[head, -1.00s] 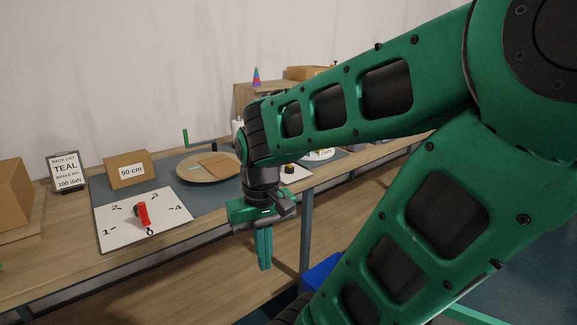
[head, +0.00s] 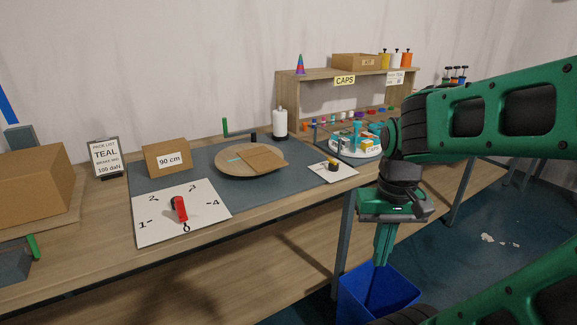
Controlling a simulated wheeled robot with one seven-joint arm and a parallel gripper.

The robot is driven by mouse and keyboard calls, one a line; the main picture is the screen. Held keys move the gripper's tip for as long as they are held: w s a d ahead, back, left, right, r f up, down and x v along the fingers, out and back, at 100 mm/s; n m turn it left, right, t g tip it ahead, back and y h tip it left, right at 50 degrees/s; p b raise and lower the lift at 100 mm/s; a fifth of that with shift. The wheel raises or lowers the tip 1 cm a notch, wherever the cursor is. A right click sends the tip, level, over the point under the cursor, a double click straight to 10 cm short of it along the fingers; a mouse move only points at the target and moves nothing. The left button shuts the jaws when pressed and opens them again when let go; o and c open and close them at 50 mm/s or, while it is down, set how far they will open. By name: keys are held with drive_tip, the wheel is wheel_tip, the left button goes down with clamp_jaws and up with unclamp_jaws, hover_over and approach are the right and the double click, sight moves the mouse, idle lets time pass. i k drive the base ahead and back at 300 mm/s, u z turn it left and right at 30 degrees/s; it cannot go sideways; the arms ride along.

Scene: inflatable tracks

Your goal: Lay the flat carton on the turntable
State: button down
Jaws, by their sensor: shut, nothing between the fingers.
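The flat carton (head: 262,158) is a thin brown cardboard piece lying on the round wooden turntable (head: 236,171). One end of it reaches past the turntable's right edge. A small teal mark shows on the turntable left of the carton. My gripper (head: 382,262) points down with its fingers together and nothing between them. In the picture it is right of the turntable, beyond the bench's front edge and above a blue bin, well apart from the carton.
A dial board with a red pointer (head: 179,208) lies front left of the turntable. A 90 cm box (head: 167,159), a white bottle (head: 280,124) and a green crank handle (head: 239,127) stand nearby. A round tray of caps (head: 355,148) is at right. A blue bin (head: 372,294) is below.

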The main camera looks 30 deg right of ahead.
sight(261, 160)
drive_tip(key=z, duration=0.1)
drive_tip(key=i, duration=1)
drive_tip(key=u, duration=0.1)
